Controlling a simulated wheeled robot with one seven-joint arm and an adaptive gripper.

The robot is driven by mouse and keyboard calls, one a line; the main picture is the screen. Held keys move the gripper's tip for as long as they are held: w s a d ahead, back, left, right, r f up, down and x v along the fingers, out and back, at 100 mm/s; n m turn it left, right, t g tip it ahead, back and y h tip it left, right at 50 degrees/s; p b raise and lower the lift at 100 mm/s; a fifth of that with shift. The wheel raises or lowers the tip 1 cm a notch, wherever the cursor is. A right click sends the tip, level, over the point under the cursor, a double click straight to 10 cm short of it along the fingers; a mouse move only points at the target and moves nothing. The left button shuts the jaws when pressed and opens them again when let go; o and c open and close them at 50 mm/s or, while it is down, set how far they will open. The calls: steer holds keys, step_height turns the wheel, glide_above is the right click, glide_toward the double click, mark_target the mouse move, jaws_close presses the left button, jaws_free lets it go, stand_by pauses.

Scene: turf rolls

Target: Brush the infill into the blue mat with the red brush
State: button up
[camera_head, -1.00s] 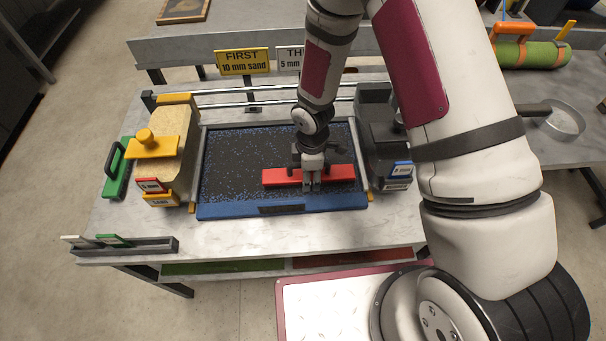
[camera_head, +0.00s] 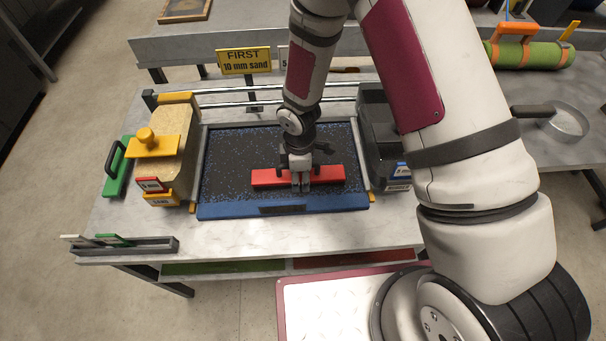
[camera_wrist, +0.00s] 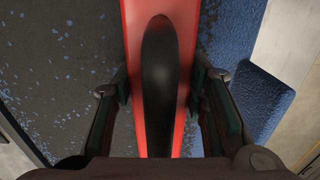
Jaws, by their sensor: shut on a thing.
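The red brush (camera_head: 325,175) lies across the front part of the blue mat in the head view, its long side running left to right. The blue mat (camera_head: 225,170) is mostly covered by dark infill, with blue specks showing along the left and back. My gripper (camera_head: 301,184) is shut on the brush from above. In the wrist view my gripper's fingers (camera_wrist: 165,95) stand on both sides of the brush's black handle (camera_wrist: 165,80), over the red body (camera_wrist: 188,20). Blue mat fibres show more densely right of the brush in that view (camera_wrist: 228,35).
A sand hopper (camera_head: 172,135) stands left of the mat and a dark hopper (camera_head: 378,130) right of it. Yellow sign (camera_head: 244,61) and rails are behind. A green block with a handle (camera_head: 117,168) is at the left. The front table strip (camera_head: 300,232) is clear.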

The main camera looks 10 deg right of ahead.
mark_target(255, 162)
steer(key=shift+d, duration=0.15)
steer(key=shift+d, duration=1.45)
steer(key=shift+w+a+b, duration=0.65)
steer(key=shift+w+a, duration=0.15)
steer(key=shift+a, duration=0.7)
steer(key=shift+w+a+b, duration=0.65)
steer(key=shift+w+a, duration=0.1)
steer(key=shift+a, duration=0.7)
steer(key=shift+w+a+b, duration=0.65)
steer(key=shift+w+a, duration=0.15)
steer(key=shift+a, duration=0.7)
steer(key=shift+w+a+b, duration=0.5)
steer(key=shift+a+b, duration=0.05)
steer(key=shift+a, duration=0.45)
steer(key=shift+w+a+b, duration=0.5)
steer(key=shift+a+b, duration=0.1)
steer(key=shift+a, duration=0.4)
steer(key=shift+w+a+b, duration=0.5)
steer(key=shift+a+b, duration=0.05)
steer(key=shift+a, duration=0.45)
steer(key=shift+w+a, duration=0.15)
steer(key=shift+a, duration=0.2)
